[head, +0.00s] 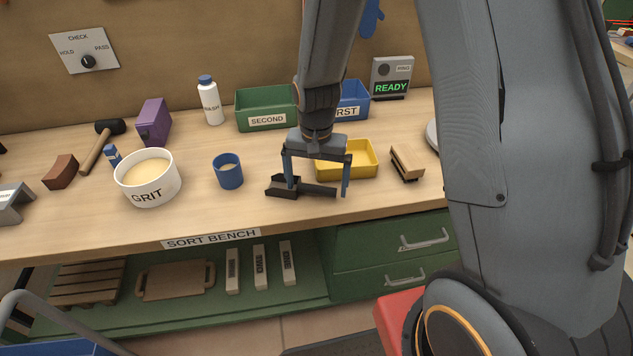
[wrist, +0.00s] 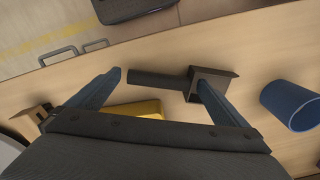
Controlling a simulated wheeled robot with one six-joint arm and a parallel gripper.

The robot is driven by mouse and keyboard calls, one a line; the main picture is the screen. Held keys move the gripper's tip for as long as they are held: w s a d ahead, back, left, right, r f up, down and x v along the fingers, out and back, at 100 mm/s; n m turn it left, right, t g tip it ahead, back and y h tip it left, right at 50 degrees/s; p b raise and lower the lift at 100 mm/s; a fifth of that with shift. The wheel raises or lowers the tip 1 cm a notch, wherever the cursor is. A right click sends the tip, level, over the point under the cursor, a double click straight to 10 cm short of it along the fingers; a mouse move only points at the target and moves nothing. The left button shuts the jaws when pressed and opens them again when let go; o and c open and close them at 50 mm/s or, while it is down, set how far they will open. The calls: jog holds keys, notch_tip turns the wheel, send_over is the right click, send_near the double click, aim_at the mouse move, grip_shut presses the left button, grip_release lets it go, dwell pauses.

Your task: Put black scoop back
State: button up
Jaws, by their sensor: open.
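The black scoop (head: 283,189) lies on the bench in front of the yellow bin, its tray to the left and its handle to the right. It also shows in the wrist view (wrist: 208,82), where its handle reaches between my fingers. My gripper (head: 317,189) is open, with its blue fingers pointing down at the scoop. One finger stands at the scoop's tray and the other near the handle's end. I cannot tell whether either finger touches it. In the wrist view, my gripper (wrist: 160,95) has a wide gap between its fingers.
A blue cup (head: 228,172) and the white GRIT tub (head: 148,180) stand to the left. The yellow bin (head: 362,160) is close behind my gripper, and a wooden block brush (head: 406,163) is to the right. Green SECOND (head: 266,108) and blue bins stand at the back.

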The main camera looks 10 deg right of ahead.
notch_tip(320, 180, up, 11)
jog(key=b, duration=0.3)
jog(key=s+d+n, duration=0.2)
jog(key=s+d, duration=0.1)
jog(key=s, duration=0.2)
jog(key=s+d+f+n+t, duration=0.1)
jog(key=s+d+n, duration=0.1)
jog(key=s, duration=0.4)
jog(key=shift+d+f+n, duration=0.25)
jog(key=shift+d+n, duration=0.15)
jog(key=shift+d, duration=0.45)
